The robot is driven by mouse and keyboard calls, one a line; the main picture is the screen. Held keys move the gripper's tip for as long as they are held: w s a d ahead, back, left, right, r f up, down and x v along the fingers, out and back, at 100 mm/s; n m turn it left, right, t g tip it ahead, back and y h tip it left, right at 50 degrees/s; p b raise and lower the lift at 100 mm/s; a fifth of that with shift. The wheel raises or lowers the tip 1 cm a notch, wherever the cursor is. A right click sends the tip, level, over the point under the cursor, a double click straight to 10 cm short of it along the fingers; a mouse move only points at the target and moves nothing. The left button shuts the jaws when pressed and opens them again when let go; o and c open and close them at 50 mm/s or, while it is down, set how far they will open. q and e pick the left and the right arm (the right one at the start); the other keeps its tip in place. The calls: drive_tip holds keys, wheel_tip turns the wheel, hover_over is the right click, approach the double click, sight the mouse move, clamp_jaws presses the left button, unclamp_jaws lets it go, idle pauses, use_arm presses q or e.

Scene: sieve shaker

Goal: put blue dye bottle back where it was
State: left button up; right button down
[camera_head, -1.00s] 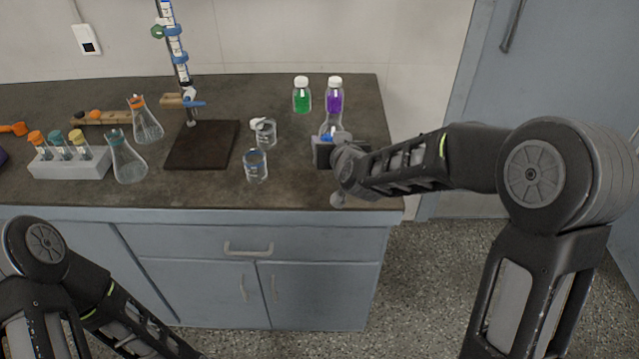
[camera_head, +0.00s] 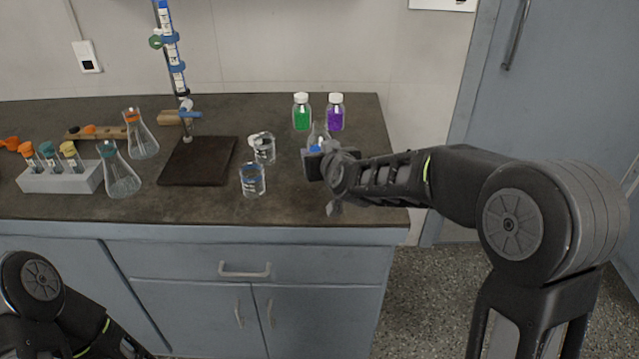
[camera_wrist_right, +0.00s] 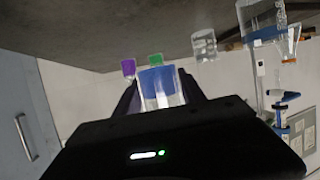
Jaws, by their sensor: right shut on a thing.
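The blue dye bottle (camera_head: 317,149) is a clear bottle with blue liquid, largely hidden behind my right gripper (camera_head: 318,160) in the head view. In the right wrist view the blue dye bottle (camera_wrist_right: 158,84) sits between the two fingers of my right gripper (camera_wrist_right: 160,92), which is shut on it. The gripper is over the right part of the counter, in front of the green and purple bottles. I cannot tell whether the bottle touches the counter. My left gripper is out of view; only part of my left arm shows at lower left.
A green bottle (camera_head: 302,113) and a purple bottle (camera_head: 336,112) stand behind the blue one on the counter (camera_head: 220,210). Glass beakers (camera_head: 252,180) and a burette stand base (camera_head: 198,161) are to the left. Flasks (camera_head: 120,172) and a test tube rack (camera_head: 60,178) stand farther left.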

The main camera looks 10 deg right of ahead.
sight(319, 186)
drive_tip(key=shift+f, duration=1.5)
drive_tip(key=shift+f+b, duration=0.65)
drive_tip(key=shift+f, duration=1.25)
drive_tip(key=shift+f, duration=0.2)
drive_tip(key=c, duration=0.7)
unclamp_jaws()
drive_tip(key=shift+r, duration=0.2)
